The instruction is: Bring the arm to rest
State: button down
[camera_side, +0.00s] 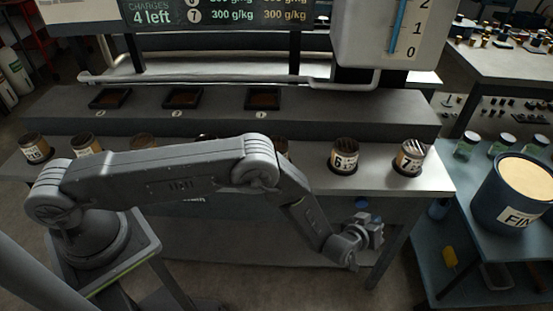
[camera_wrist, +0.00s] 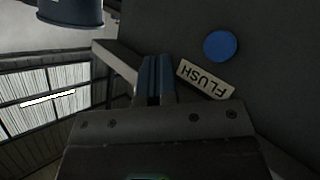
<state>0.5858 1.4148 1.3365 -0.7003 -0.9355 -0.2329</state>
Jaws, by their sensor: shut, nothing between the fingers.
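My arm stretches from the left across the front of the bench in the side view, its elbow raised and its forearm sloping down to the right. My gripper (camera_side: 372,228) is at the low right end, in front of the bench's front face. In the wrist view my gripper (camera_wrist: 154,78) has its two fingers together, with nothing between them. A round blue button (camera_wrist: 220,46) and a label reading FLUSH (camera_wrist: 205,79) lie just right of the fingers. A blue spot, probably this button, shows just above my gripper in the side view.
Jars numbered 6 (camera_side: 345,157) and 7 (camera_side: 411,158) stand on the bench (camera_side: 435,183), with more jars at left, some hidden behind my arm. Shallow dark trays (camera_side: 182,98) sit on the raised step. A blue drum (camera_side: 516,190) stands at right on a lower blue table.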

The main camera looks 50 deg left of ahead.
notch_tip(320, 180, up, 22)
jog(key=w+a+m+g+h, duration=0.1)
jog(key=w+a+m+h, duration=0.1)
jog(key=w+h, duration=0.1)
jog(key=s+a+r+m+g, duration=0.1)
jog(key=s+a+r, duration=0.3)
jog(key=r, duration=0.2)
jog(key=s+a+r+m+g, duration=0.1)
jog(key=s+a+r+g, duration=0.1)
jog(key=s+a+r, duration=0.3)
jog(key=s+a+r+m+g+y, duration=0.1)
jog(key=s+a+r, duration=0.3)
jog(key=s, duration=0.3)
jog(key=s+a+r+g, duration=0.1)
jog(key=s+a+r, duration=0.2)
jog(key=s+a, duration=0.3)
jog(key=s+a+f+g+y, duration=0.1)
jog(key=s+a, duration=0.1)
jog(key=s, duration=0.6)
jog(key=s+a+f+g+y, duration=0.1)
jog(key=s+a, duration=0.2)
jog(key=s, duration=0.5)
jog(key=shift+s+m+g, duration=0.2)
jog(key=shift+m+g, duration=0.1)
jog(key=shift+g, duration=0.1)
